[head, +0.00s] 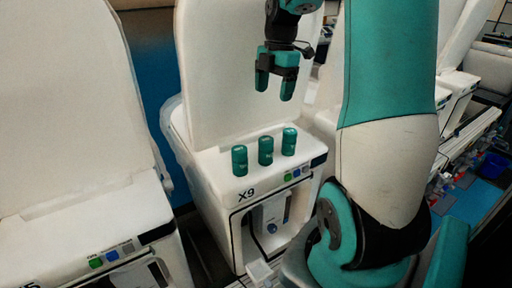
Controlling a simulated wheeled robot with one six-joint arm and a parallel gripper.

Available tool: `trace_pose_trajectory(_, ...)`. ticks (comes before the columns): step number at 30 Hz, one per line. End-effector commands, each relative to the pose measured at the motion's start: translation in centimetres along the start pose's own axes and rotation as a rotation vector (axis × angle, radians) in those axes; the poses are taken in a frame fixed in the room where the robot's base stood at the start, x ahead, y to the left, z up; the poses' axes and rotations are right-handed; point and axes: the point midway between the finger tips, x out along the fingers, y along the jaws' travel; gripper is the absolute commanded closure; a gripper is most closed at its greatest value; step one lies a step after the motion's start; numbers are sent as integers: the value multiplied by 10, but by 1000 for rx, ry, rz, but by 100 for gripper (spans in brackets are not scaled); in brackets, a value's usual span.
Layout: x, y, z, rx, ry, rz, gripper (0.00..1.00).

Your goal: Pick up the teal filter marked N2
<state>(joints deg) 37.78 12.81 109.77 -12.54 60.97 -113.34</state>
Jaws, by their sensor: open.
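Three teal cylindrical filters stand upright in a row on the white top of the machine labelled X9 (228,183). They are the left filter (239,161), the middle filter (265,151) and the right filter (289,142). Each has small markings, too small to read, so I cannot tell which one is N2. My gripper (274,88) points down with its two teal fingers apart and nothing between them. In the picture it is above the middle and right filters, clear of all three.
The raised white lid (215,90) of X9 stands behind the filters. Another white machine (80,215) with a raised lid is at the left. More white machines (455,90) are at the right, near a blue bin (492,165). My arm covers much of the right side.

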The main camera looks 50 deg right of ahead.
Motion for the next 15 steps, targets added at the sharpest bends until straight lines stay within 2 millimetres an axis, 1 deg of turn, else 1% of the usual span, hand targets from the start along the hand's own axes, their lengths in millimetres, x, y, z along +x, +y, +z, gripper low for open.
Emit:
trace_pose_trajectory(2, 12, -2, 2, 2, 4, -6, 24)
trace_pose_trajectory(6, 44, -2, -1, 2, 2, -9, 24)
trace_pose_trajectory(12, 89, 2, -8, -2, -3, -11, 24)
trace_pose_trajectory(15, 105, 5, -11, -4, -5, -9, 24)
